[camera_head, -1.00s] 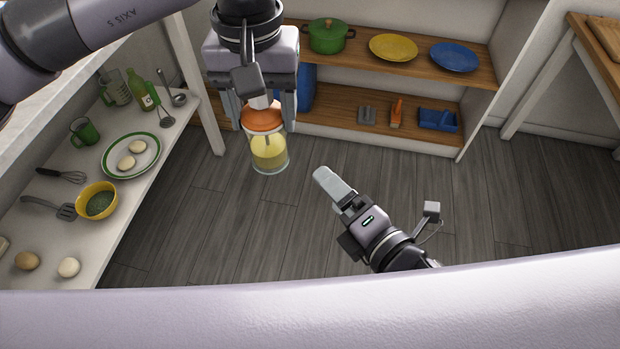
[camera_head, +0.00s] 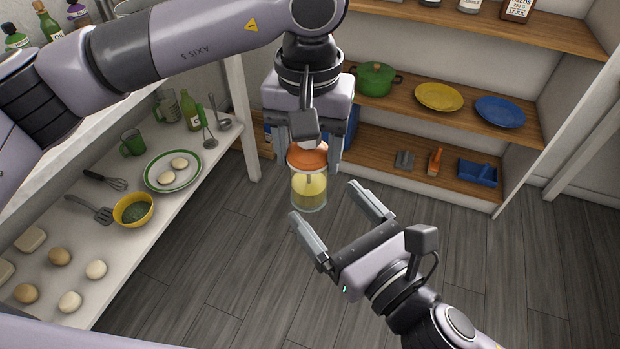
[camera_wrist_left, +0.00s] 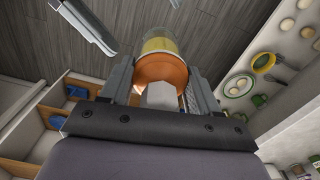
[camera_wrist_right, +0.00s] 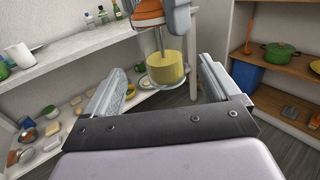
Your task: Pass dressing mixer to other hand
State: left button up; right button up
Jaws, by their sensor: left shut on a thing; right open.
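The dressing mixer (camera_head: 309,188) is a clear jar of yellow liquid with an orange top. My left gripper (camera_head: 308,160) is shut on its top and holds it upright above the floor. In the left wrist view the orange top (camera_wrist_left: 160,72) sits between the fingers. My right gripper (camera_head: 332,218) is open and empty, just below and in front of the jar, fingers pointing toward it. In the right wrist view the jar (camera_wrist_right: 165,68) appears beyond and between the open fingers (camera_wrist_right: 160,85), apart from them.
A white shelf (camera_head: 190,205) on the left holds a plate, a yellow bowl (camera_head: 133,210), utensils and several round items. A wooden-shelved unit at the back holds a green pot (camera_head: 376,80) and plates. The floor (camera_head: 440,260) between is clear.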

aim_at(297, 170)
jog(key=x, duration=0.9)
jog(key=shift+w+a, duration=0.1)
jog(key=c, duration=1.2)
pick_arm(q)
jog(key=o, duration=1.1)
